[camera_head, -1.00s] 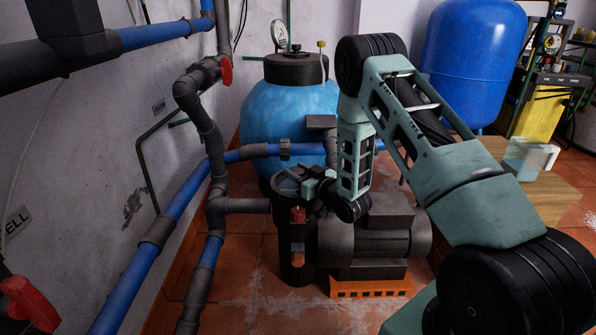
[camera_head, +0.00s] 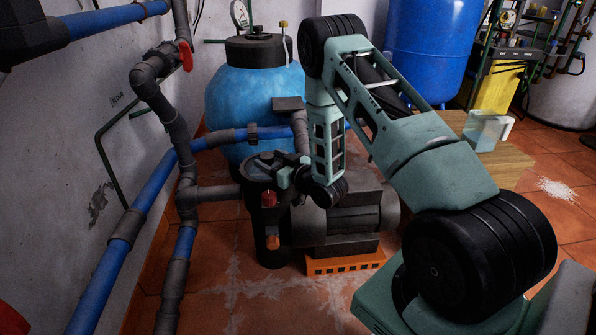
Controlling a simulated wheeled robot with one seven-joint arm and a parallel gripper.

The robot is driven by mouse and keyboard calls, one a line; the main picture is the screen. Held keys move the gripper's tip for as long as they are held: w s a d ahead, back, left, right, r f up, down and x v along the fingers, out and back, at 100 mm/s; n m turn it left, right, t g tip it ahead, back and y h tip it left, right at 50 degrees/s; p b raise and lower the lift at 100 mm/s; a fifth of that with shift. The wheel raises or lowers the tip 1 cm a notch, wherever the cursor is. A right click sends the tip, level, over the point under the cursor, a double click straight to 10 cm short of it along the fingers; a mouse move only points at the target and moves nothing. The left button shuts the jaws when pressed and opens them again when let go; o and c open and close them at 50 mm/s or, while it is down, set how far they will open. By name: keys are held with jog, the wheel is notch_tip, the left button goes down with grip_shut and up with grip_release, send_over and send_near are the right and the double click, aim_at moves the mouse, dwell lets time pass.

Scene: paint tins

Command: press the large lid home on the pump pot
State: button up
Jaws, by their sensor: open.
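The pump pot (camera_head: 271,232) is a dark upright cylinder at the front of the pump, left of centre, with a red tap handle and an orange fitting on its near side. A dark round lid (camera_head: 257,166) shows at its top, partly covered by my gripper. I cannot tell whether the lid sits fully down. My gripper (camera_head: 279,171) is open, at the right part of the pot's top, just over or touching the lid. The fingertips are small and dark against it, so contact is unclear.
The dark pump motor (camera_head: 338,222) sits right of the pot on an orange base (camera_head: 345,262). Grey and blue pipes (camera_head: 150,200) run along the left wall. A blue filter tank (camera_head: 245,95) stands behind. A wooden table (camera_head: 500,160) at right holds a clear jug (camera_head: 486,130).

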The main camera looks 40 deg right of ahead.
jog(key=s+d+p, duration=0.2)
jog(key=s+p, duration=0.1)
jog(key=s, duration=1.2)
